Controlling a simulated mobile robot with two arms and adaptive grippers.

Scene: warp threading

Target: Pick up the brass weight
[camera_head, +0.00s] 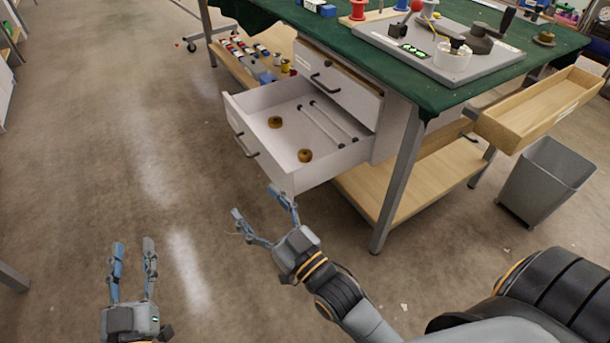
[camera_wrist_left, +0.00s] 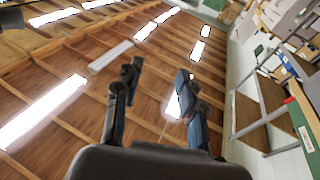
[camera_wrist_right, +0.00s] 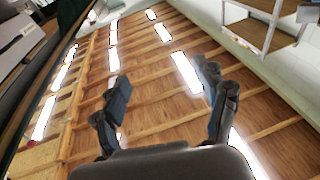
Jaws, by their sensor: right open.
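Two brass weights lie in the open white drawer in the head view, one (camera_head: 275,122) toward the back left and one (camera_head: 305,156) nearer the front right. The drawer (camera_head: 292,182) is pulled out from the cabinet under the green-topped table. My right gripper (camera_head: 262,208) is open and empty, in front of the drawer and apart from it. My left gripper (camera_head: 133,246) is open and empty, further left above bare floor. Both wrist views look past open fingers at the ceiling, with no weight in sight.
Two pale rods (camera_head: 325,122) lie in the drawer. A closed drawer (camera_head: 330,82) is above it. A wooden tray (camera_head: 540,110) juts out at the right, above a grey bin (camera_head: 545,175). A table leg (camera_head: 398,185) stands right of the drawer.

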